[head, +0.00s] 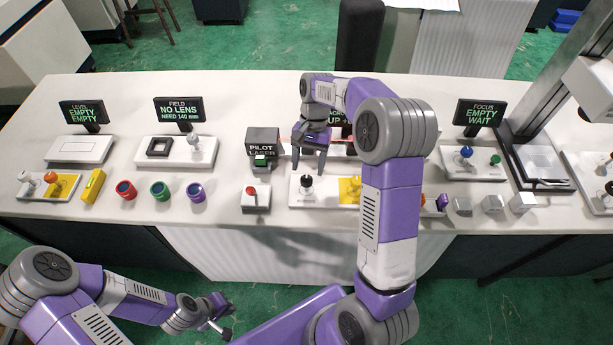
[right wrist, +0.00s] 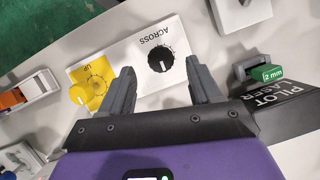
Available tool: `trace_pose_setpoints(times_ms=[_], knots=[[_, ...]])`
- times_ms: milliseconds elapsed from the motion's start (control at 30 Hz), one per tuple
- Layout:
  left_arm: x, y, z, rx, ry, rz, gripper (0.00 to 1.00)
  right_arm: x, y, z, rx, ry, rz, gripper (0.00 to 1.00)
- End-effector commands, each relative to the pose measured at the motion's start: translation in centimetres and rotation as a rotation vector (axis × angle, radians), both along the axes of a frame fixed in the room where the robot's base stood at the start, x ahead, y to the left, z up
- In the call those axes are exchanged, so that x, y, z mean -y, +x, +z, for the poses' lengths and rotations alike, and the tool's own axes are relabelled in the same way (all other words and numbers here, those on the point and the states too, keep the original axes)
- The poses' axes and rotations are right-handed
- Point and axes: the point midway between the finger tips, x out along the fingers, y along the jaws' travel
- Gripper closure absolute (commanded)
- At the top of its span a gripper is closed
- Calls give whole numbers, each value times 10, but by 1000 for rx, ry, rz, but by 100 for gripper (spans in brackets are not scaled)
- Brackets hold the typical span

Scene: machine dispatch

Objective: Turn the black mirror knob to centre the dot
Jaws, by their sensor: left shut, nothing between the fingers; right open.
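The black mirror knob (head: 307,183) stands on a white panel (head: 297,201), next to a yellow knob (head: 350,190). In the right wrist view the black knob (right wrist: 160,57) is marked ACROSS and the yellow one (right wrist: 90,93) UP. My right gripper (head: 309,163) is open just above the black knob. In the wrist view its fingertips (right wrist: 160,74) are spread to either side of the knob, apart from it. The display behind (head: 336,115) is mostly hidden by my right arm; the dot cannot be made out. My left gripper (head: 222,318) is shut and empty, low in front of the table.
The black pilot laser box (head: 262,141) with a green 2 mm piece (right wrist: 267,73) stands behind, left of the panel. A red button box (head: 256,197) is left of the panel. Coloured rings (head: 160,190) lie farther left, grey blocks (head: 492,203) right.

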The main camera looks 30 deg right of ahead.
Motion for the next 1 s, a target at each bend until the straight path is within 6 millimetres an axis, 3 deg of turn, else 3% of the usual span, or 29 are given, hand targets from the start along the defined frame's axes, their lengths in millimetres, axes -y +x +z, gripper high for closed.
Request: trace_pose_setpoints(times_ms=[100,233,600,900,1000], knots=[[0,0,-8,0,0,0,100,-5,-6,-20,-3,1,1,37],[0,0,-11,0,0,0,100,-9,-10,-32,-2,1,0,37],[0,0,-12,0,0,0,100,-11,-11,-37,0,0,0,37],[0,0,-12,0,0,0,100,-11,-11,-37,0,0,0,83],[0,0,-12,0,0,0,100,-11,-11,-37,0,0,0,93]])
